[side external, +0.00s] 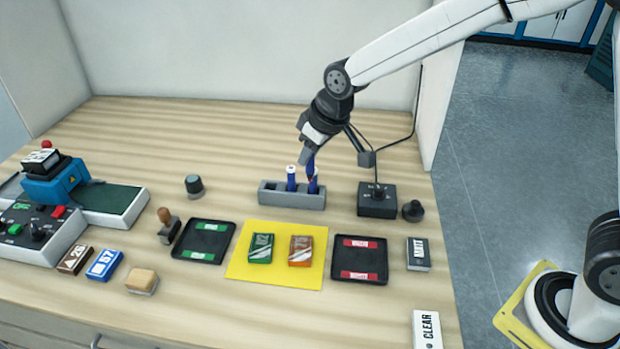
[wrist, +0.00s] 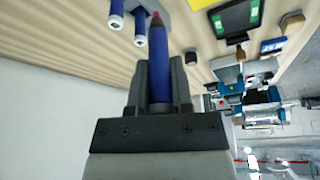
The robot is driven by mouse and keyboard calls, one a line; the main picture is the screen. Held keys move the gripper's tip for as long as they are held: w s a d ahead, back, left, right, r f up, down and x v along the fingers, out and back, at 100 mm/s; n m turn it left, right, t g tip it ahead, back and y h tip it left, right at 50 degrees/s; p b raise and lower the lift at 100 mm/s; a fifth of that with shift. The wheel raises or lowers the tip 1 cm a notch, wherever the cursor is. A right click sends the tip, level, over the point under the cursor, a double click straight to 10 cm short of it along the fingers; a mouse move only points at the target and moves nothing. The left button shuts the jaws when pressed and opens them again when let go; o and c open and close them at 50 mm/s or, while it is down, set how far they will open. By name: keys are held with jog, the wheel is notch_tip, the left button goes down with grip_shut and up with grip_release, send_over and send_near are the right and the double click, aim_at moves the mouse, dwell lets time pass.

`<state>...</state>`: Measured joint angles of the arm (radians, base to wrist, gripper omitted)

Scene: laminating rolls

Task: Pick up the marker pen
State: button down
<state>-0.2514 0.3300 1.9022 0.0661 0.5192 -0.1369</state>
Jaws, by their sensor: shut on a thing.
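My gripper (side external: 308,158) is shut on a blue marker pen (wrist: 158,50). In the wrist view the pen lies between the two dark fingers (wrist: 160,88), with its pinkish-red tip showing beyond them. In the side view the held pen is just above the grey pen holder (side external: 272,197) and is partly hidden by the gripper. Two other blue pens with white ends stand upright in the holder, a left one (side external: 291,178) and a right one (side external: 313,186). The held pen's tip is visible, so it appears clear of the holder.
A black control box (side external: 377,203) with a cable stands right of the holder, beside a black knob (side external: 413,210). A dark round knob (side external: 194,185) is to the left. A yellow mat (side external: 277,278) with green and orange packs lies in front, between two black trays.

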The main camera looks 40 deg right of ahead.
jog(key=shift+s+d+r, duration=0.1)
jog(key=shift+s+r, duration=0.1)
jog(key=shift+s, duration=0.3)
jog(key=shift+s+d+r, duration=0.1)
jog(key=shift+s+r, duration=0.1)
jog(key=shift+s, duration=0.25)
jog(key=shift+a, duration=0.1)
jog(key=a+f+n+y, duration=0.1)
jog(key=a+f+n, duration=0.1)
jog(key=a, duration=0.5)
jog(key=a+f+n+g+y, duration=0.1)
jog(key=a+f+n, duration=0.1)
jog(key=a+n, duration=0.2)
jog(key=a, duration=0.3)
jog(key=shift+w+f, duration=0.15)
jog(key=shift+f, duration=0.1)
jog(key=shift+a+f, duration=0.1)
jog(key=shift+f, duration=0.1)
jog(key=shift+f, duration=2.9)
jog(key=shift+f, duration=0.4)
jog(key=shift+w+d, duration=1.15)
jog(key=shift+w, duration=0.2)
dwell(0.4)
